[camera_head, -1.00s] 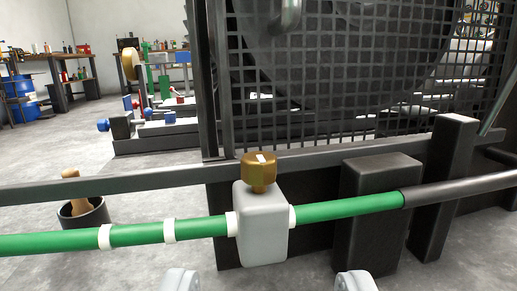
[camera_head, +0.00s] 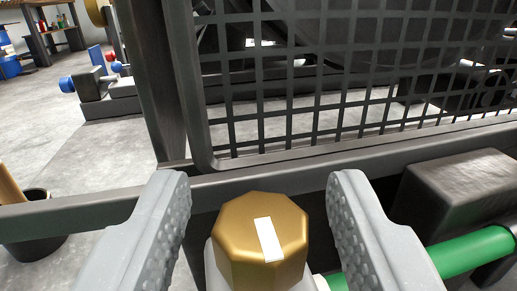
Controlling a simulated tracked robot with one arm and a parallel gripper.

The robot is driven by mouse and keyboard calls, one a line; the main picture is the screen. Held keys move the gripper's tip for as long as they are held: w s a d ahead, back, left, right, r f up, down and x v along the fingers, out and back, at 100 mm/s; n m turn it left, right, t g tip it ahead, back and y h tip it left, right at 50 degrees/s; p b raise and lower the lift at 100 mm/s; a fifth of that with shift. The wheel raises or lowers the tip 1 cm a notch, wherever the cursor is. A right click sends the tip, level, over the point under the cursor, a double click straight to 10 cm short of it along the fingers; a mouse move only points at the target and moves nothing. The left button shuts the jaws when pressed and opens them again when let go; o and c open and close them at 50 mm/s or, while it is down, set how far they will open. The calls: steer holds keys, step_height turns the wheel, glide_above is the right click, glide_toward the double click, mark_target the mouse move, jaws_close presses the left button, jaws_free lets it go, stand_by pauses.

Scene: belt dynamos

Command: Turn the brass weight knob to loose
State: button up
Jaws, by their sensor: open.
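The brass weight knob (camera_head: 240,232) is a faceted gold knob with a white mark on its top face. The mark points nearly away from me, tilted slightly to the left at its far end. The knob sits on a pale grey weight (camera_head: 213,262), mostly hidden below it. The weight is on a green rod (camera_head: 470,254), which shows at the lower right. My gripper (camera_head: 255,205) is open, with one grey finger on each side of the knob. A gap shows between each finger and the knob.
A dark metal rail (camera_head: 90,212) and a wire mesh guard (camera_head: 330,120) stand just behind the knob. A dark block (camera_head: 465,190) is at the right. A black pot (camera_head: 38,225) with a wooden handle stands at the lower left. Open floor lies at the left.

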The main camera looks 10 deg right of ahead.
steer(key=shift+w, duration=0.35)
